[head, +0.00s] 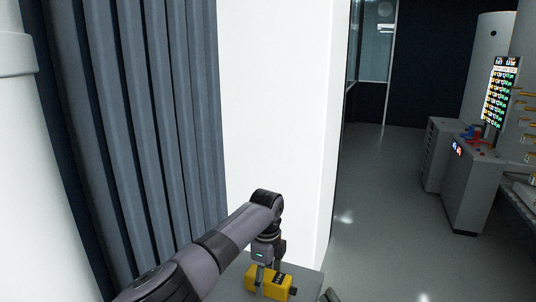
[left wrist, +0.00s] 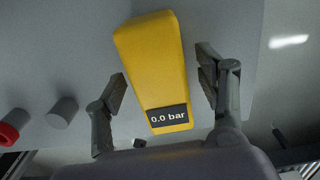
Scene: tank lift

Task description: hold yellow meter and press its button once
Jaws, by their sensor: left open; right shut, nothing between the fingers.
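The yellow meter (head: 270,283) lies on a grey surface at the bottom of the head view. In the left wrist view the meter (left wrist: 155,70) shows its dark display reading 0.0 bar; no button can be made out. My left gripper (head: 267,274) is above the meter. In the left wrist view its open fingers (left wrist: 165,84) stand on either side of the meter, with gaps between them and its sides. Of my right gripper (head: 331,296), only a small grey part seems to show at the bottom edge; its fingers are not clear.
The meter's grey tabletop (head: 308,281) stands beside a white wall (head: 275,110) and dark curtain (head: 150,130). A grey cylinder (left wrist: 62,112) and a red-rimmed one (left wrist: 12,127) stand left of the meter. Open floor (head: 385,220) lies right, with a control console (head: 470,185) beyond.

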